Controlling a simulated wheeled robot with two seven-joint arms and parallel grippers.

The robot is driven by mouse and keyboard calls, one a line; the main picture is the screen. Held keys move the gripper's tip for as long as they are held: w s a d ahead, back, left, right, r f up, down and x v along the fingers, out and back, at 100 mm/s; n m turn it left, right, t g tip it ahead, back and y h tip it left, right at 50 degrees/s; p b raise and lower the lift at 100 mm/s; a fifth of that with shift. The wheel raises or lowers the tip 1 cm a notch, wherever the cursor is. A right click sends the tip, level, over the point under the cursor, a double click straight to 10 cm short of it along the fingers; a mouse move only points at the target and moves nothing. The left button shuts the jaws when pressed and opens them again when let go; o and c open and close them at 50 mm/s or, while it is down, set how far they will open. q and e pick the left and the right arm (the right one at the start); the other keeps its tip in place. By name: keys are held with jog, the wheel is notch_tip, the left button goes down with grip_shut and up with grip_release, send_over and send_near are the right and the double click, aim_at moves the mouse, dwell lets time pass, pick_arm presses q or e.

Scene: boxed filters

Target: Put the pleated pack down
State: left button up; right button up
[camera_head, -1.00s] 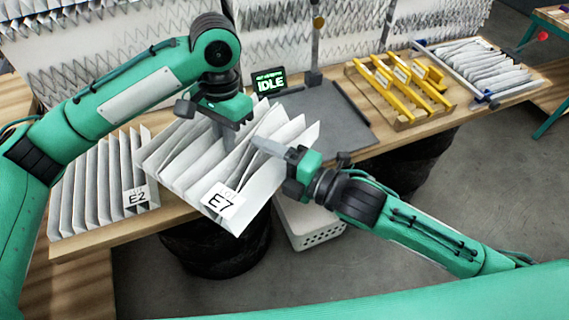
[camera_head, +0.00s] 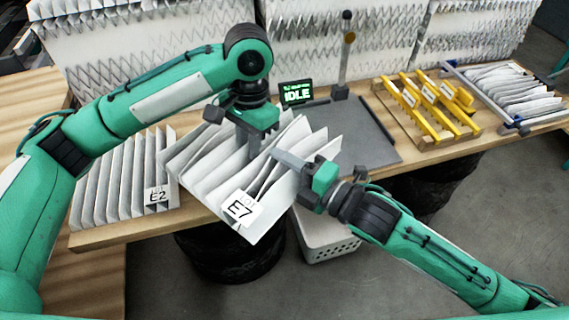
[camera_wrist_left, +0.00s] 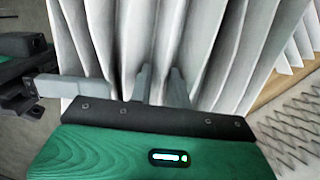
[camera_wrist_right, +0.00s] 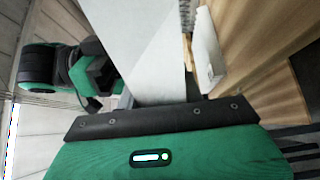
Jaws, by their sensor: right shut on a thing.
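The pleated pack (camera_head: 238,172) is white with an E7 label, tilted, its front corner jutting past the table's front edge. My right gripper (camera_head: 290,160) is shut on the pack's right side; the right wrist view shows the white sheet (camera_wrist_right: 150,50) between its fingers. My left gripper (camera_head: 248,150) points down from above among the pleats. In the left wrist view its fingertips (camera_wrist_left: 160,85) are close together between folds (camera_wrist_left: 200,40), and whether they pinch one is unclear. The underside of the pack is hidden.
Another pleated pack labelled E2 (camera_head: 125,180) stands on the wooden table (camera_head: 120,236), close on the left. A grey plate (camera_head: 360,130) with an IDLE screen (camera_head: 296,93) lies behind right. Yellow parts (camera_head: 425,105) stand farther right. A white basket (camera_head: 325,240) is below the edge.

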pick_arm(q)
jog(key=shift+s+d+r, duration=0.15)
jog(key=shift+d, duration=0.1)
pick_arm(e)
jog(key=shift+a+f, duration=0.1)
jog(key=shift+f, duration=0.05)
